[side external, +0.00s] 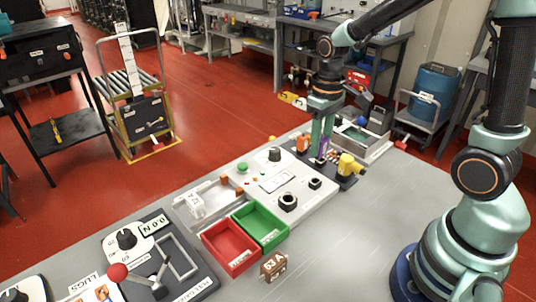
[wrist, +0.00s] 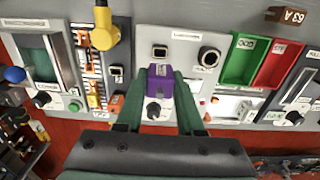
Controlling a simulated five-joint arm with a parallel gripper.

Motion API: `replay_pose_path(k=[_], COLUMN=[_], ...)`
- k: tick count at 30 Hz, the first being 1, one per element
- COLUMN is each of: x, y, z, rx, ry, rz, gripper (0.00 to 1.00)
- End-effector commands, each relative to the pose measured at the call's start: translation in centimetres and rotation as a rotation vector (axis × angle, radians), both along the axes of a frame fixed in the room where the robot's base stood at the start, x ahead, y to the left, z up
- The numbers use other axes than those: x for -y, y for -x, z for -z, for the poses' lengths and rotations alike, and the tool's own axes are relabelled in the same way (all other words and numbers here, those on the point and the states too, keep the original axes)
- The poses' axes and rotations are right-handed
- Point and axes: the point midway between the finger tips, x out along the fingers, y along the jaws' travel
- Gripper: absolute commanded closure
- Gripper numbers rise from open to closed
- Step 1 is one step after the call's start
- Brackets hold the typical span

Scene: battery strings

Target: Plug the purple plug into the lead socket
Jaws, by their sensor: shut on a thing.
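My gripper (side external: 319,156) is shut on the purple plug (wrist: 160,80), which sits between the two green fingers in the wrist view. In the side view the purple plug (side external: 322,144) is a small patch between the fingers, mostly hidden. It is over the far right end of the light panel (side external: 262,167). That panel has a square black socket (wrist: 160,51) and a round black socket (wrist: 209,57); their labels are too blurred to read, so I cannot tell which is the lead socket. In the wrist view the plug appears just below the square socket, apart from it.
A yellow connector (side external: 348,167) stands close beside my gripper, with orange parts (wrist: 92,70) near it. A black knob (side external: 275,154) rises from the panel. Green (side external: 261,225) and red (side external: 230,246) bins lie at its front.

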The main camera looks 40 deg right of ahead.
Motion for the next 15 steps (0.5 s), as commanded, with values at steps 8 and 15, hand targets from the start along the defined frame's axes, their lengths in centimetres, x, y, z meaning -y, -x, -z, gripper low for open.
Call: replay_pose_path(k=[8, 15], x=[0.0, 0.0], y=[0.0, 0.0], z=[1.3, 3.5], rx=[-0.003, -0.004], ry=[0.000, 0.000], rz=[0.000, 0.000], gripper=[1.00, 1.00])
